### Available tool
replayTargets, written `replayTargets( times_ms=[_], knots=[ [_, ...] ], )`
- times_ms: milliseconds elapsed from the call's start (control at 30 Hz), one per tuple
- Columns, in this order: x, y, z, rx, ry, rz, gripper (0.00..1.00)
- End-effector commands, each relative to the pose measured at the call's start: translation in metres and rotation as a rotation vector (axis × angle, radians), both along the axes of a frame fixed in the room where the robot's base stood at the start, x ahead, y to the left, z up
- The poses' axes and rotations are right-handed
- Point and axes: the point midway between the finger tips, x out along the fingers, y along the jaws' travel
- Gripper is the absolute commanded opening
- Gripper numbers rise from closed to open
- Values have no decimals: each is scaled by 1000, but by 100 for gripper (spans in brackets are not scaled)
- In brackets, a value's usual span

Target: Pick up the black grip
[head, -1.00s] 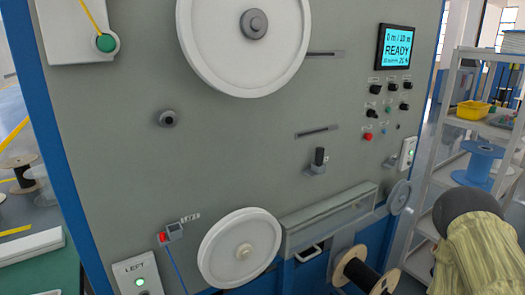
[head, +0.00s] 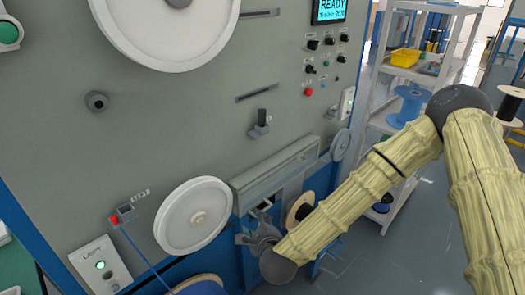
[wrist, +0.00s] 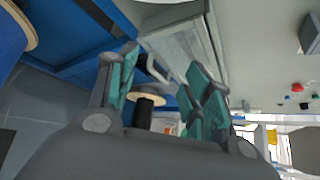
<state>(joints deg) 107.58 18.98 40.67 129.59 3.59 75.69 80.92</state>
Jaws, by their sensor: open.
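An upright black grip (head: 262,117) stands on a small grey bracket on the machine panel, above the long grey trough, in the head view. My gripper (head: 260,230) is well below it, in front of the blue lower frame and right of the lower white wheel. In the wrist view my gripper (wrist: 164,78) has its two green-lined fingers spread, with nothing held between them. A pale U-shaped handle (wrist: 157,69) shows beyond and between the fingers; I cannot tell how far off it is. I cannot make out the black grip for certain in the wrist view.
The grey trough (head: 275,172) juts from the panel above my gripper. A spool with wooden flanges (head: 301,207) sits just right of it, also in the wrist view (wrist: 148,99). The lower white wheel (head: 180,225) is left. A shelf (head: 397,85) stands at right.

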Motion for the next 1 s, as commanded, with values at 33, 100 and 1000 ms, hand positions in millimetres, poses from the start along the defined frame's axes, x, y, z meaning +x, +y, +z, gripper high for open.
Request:
replayTargets(
  times_ms=[33,100,1000],
  knots=[
    [19,2,39,110,-36,-71,50],
    [42,2,87,276,-83,-170,50],
    [153,-23,264,929,-262,-454,50]
  ],
)
